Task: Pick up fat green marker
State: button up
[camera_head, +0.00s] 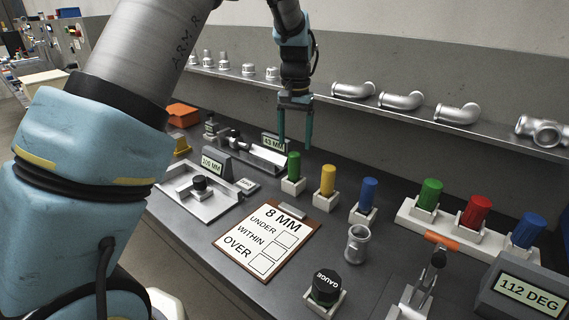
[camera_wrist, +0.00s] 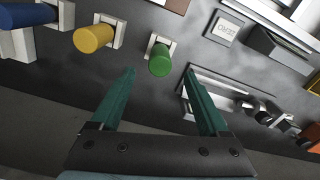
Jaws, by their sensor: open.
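A fat green marker (camera_head: 429,194) stands upright in the white rack at the right, left of a fat red one (camera_head: 477,211) and a fat blue one (camera_head: 527,230). A slimmer green marker (camera_head: 293,166) stands in its own small white holder near the middle. My gripper (camera_head: 295,145) is open and empty, pointing down near this slimmer green marker and well left of the fat one. In the wrist view the slimmer green marker (camera_wrist: 160,60) shows beyond and between the open fingers (camera_wrist: 160,73). The fat green marker is out of the wrist view.
Yellow (camera_head: 328,180) and blue (camera_head: 369,193) slim markers stand in separate holders beside the slimmer green one. A clipboard (camera_head: 230,248), a metal pipe fitting (camera_head: 356,244) and a GAUGE knob (camera_head: 326,285) lie nearer. A shelf (camera_head: 320,98) with castings runs behind.

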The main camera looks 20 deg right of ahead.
aim_at(294, 165)
notch_tip(294, 165, down, 9)
jog(key=p, duration=0.2)
jog(key=shift+p, duration=0.4)
jog(key=shift+w, duration=0.1)
grip_shut()
dwell(0.4)
